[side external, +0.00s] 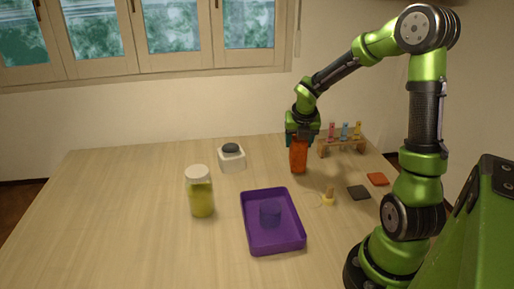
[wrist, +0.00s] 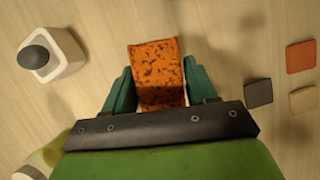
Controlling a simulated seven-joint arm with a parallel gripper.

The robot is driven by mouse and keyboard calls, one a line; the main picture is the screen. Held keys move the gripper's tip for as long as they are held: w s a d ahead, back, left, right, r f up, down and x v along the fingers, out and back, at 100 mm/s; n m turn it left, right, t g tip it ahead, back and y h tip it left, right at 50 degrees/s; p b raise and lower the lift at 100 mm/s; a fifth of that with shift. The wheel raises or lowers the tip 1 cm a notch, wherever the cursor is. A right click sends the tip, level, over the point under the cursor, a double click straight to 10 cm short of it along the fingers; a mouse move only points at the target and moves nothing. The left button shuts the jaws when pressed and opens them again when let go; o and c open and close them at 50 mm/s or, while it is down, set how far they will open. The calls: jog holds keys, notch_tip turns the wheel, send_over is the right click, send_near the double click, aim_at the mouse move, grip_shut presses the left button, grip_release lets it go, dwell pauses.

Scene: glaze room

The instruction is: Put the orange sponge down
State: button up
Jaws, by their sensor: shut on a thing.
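The orange sponge (side external: 299,155) is a speckled orange block held upright below my gripper. My gripper (side external: 300,140) is shut on it, near the back right of the table. In the wrist view, the sponge (wrist: 158,75) sits between the two teal fingers of my gripper (wrist: 160,92). Whether the sponge's lower end touches the table I cannot tell.
A yellow-green jar (side external: 200,195) and a white block with a grey knob (side external: 231,158) stand left. A vial rack (side external: 342,146), a small yellow item (side external: 328,197) and flat tiles (side external: 358,193) lie right.

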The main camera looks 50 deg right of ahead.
jog(key=w+a+r+m+g+h, duration=0.1)
jog(key=w+a+r+m+g, duration=0.1)
jog(key=w+a+r+m, duration=0.4)
jog(key=shift+m+g, duration=0.3)
jog(key=shift+m, duration=0.2)
jog(key=shift+s+f, duration=0.15)
jog(key=shift+f, duration=2.5)
jog(key=shift+s+f, duration=0.1)
jog(key=shift+f, duration=2.55)
jog(key=shift+f, duration=0.1)
jog(key=o, duration=1)
